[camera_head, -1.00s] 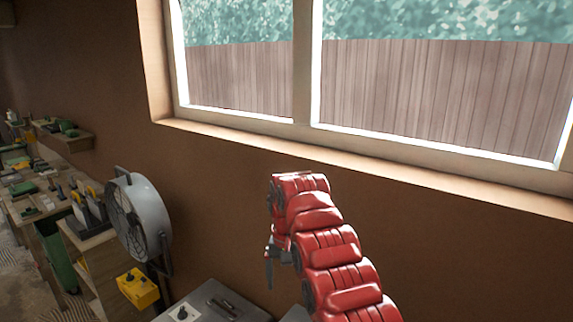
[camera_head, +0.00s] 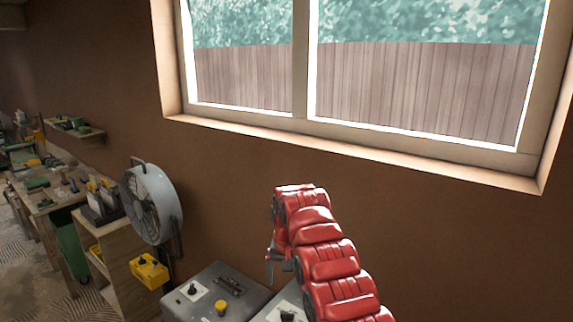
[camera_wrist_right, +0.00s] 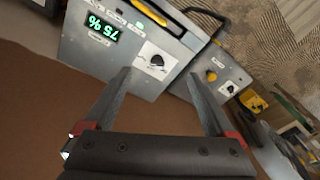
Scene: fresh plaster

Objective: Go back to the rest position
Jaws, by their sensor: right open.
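My right arm, red and jointed, rises from the bottom of the head view and bends over. Its gripper (camera_head: 270,268) hangs down at the arm's left side, above the grey control boxes. In the right wrist view the two dark fingers of the gripper (camera_wrist_right: 160,90) stand wide apart with nothing between them. Below them, a grey box (camera_wrist_right: 85,65) shows a green "75 %" display and a black knob on a white plate. My left gripper does not show in any view.
A second grey box (camera_head: 215,292) with a yellow button stands beside the first. A round fan (camera_head: 152,203), a yellow box (camera_head: 149,271) and a wooden workbench (camera_head: 45,200) are at left. A brown wall with a window (camera_head: 340,150) is ahead.

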